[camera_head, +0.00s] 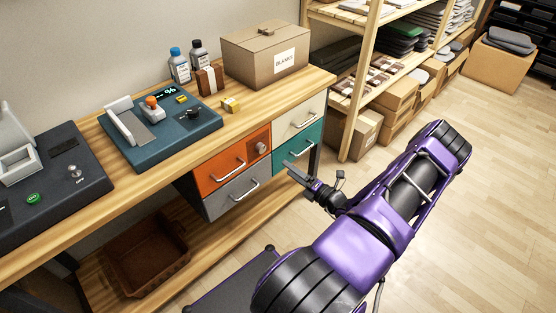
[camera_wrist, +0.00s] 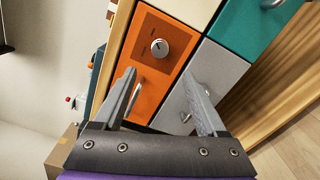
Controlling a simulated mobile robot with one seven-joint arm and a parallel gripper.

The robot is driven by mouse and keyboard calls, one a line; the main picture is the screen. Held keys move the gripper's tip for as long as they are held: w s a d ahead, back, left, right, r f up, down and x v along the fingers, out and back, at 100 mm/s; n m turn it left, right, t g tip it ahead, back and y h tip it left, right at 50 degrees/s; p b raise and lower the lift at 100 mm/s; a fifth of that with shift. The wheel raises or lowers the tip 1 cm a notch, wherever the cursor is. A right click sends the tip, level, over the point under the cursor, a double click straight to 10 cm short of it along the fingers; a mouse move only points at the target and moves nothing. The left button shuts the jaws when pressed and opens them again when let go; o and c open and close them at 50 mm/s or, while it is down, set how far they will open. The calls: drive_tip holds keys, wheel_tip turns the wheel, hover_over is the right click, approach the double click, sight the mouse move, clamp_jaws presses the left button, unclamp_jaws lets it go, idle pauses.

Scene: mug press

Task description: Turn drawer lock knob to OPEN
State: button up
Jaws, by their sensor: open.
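The drawer lock knob (camera_head: 261,147) is a small round silver knob on a brown plate at the right end of the orange drawer front (camera_head: 213,176). In the wrist view the knob (camera_wrist: 159,47) shows ahead of my gripper, with a dark mark on its face; its setting is too small to read. My gripper (camera_head: 291,172) is in front of the drawers, to the right of the knob. In the wrist view my gripper (camera_wrist: 166,80) has its two grey fingers spread wide, empty and apart from the knob.
A grey drawer (camera_head: 222,200) lies below the orange one, with white (camera_head: 305,112) and teal (camera_head: 288,160) drawers to the right. Their bar handles stick out. The wooden bench top (camera_head: 200,134) holds a blue press base (camera_head: 150,150) and a cardboard box (camera_head: 250,62).

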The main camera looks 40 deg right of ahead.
drive_tip(key=s, duration=0.5)
drive_tip(key=shift+d, duration=0.2)
idle(0.3)
